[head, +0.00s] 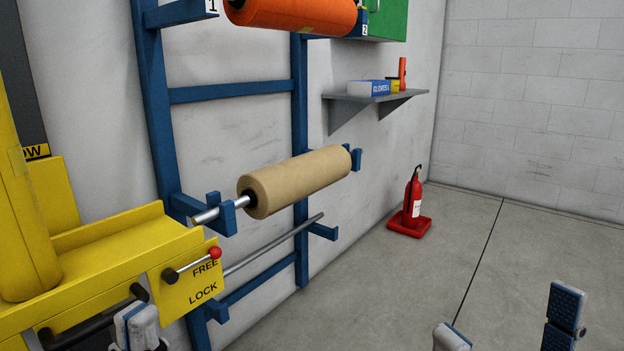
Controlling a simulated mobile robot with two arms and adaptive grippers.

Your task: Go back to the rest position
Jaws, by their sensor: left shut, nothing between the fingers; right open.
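My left gripper (138,325) shows at the bottom left edge, in front of the yellow machine, just below the plate marked FREE and LOCK (190,284). Only its upper part is in view; it is shut with nothing seen in it. My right gripper (508,322) is at the bottom right edge over the grey floor, open and empty, its fingers wide apart. One finger shows a blue ridged pad. Both grippers are cut off by the lower edge. The lever with a red knob (215,253) lies beside the word FREE, apart from the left gripper.
The yellow machine (120,240) fills the left side. A blue wall rack (155,110) holds a tan roll (300,180) and an orange roll (295,14). A shelf (410,95) carries a gloves box (367,87). A fire extinguisher (413,200) stands on the floor. The right floor is clear.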

